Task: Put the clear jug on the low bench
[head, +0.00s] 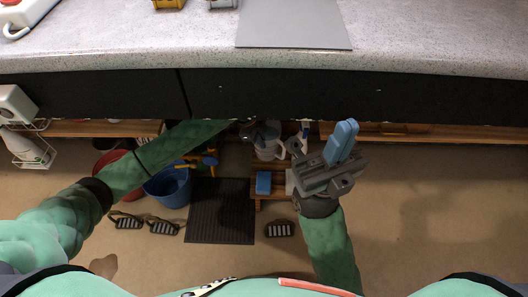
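A whitish, see-through vessel (267,152), which looks like the clear jug, is at the slatted wooden low bench (258,195) under the counter. My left gripper (262,133) is beside its top, partly hidden under the counter front. I cannot tell whether the gripper holds the vessel, or whether the vessel touches the bench. My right gripper (342,142), with blue fingers close together, is to the right of the bench and above it. No object shows between its fingers.
The speckled counter (150,45) with a grey mat (293,24) overhangs the back. A blue bucket (168,188), a red bucket (118,172) and a dark floor mat (220,212) lie left of the bench. A blue block (263,183) sits on the bench. Floor at right is clear.

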